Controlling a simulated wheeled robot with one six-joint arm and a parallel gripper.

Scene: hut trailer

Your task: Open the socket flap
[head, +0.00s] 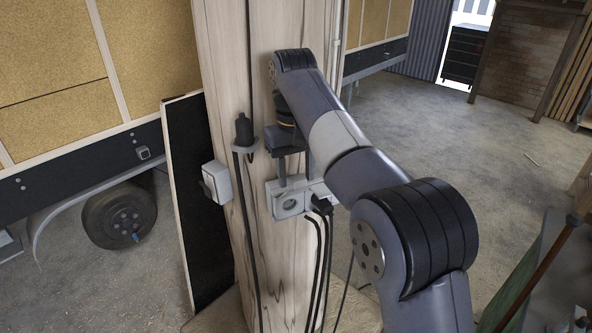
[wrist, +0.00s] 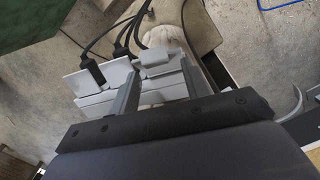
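A pale grey socket box (head: 297,188) is fixed to the wooden post. Its left socket (head: 289,205) shows a round face in the head view; a black plug (head: 322,204) with cables sits in the right one. My gripper (head: 294,174) points down just above the box, its fingers spread apart. In the wrist view, my gripper (wrist: 159,82) straddles part of the box, and a light grey flap (wrist: 155,57) shows between and beyond its fingers. I cannot tell from here how far this flap is raised, or whether a finger touches it. A plate (wrist: 80,83) stands beside the plug.
A black plug in a holder (head: 244,132) hangs on the post to the left, with its cable running down. A grey switch box (head: 216,183) is on the post's left side. Black cables (head: 318,250) hang below the socket box. A trailer wheel (head: 119,218) is farther left.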

